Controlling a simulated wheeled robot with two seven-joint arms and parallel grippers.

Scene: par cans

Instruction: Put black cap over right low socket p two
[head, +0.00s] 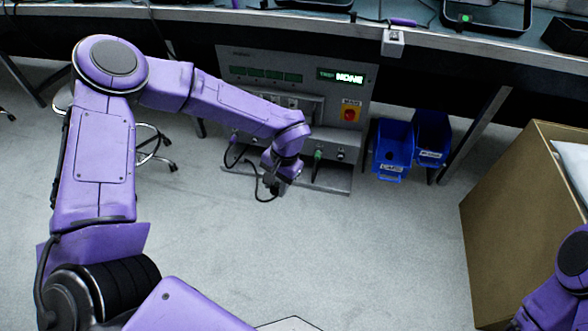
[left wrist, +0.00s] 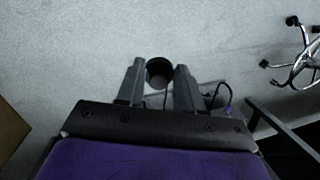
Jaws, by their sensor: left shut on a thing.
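My left gripper (head: 274,188) is in front of the lower part of the grey power panel (head: 235,90). In the left wrist view its two fingers (left wrist: 159,80) are closed on a round, hollow black cap (left wrist: 159,68). In the head view the cap is hard to make out against the dark fingers. The panel's low row holds a purple plug (head: 234,138), a green plug (head: 318,154) and a socket (head: 341,154) at the right end. My forearm hides the middle of the row, and I cannot read the socket labels. My right gripper is out of view.
Two blue bins (head: 392,150) hang right of the panel. A red and yellow switch (head: 350,113) sits on the panel. Black cable (head: 248,176) loops near the left gripper. A brown box (head: 500,215) stands at right. A wheeled stool (head: 158,150) is behind my arm. Floor in front is clear.

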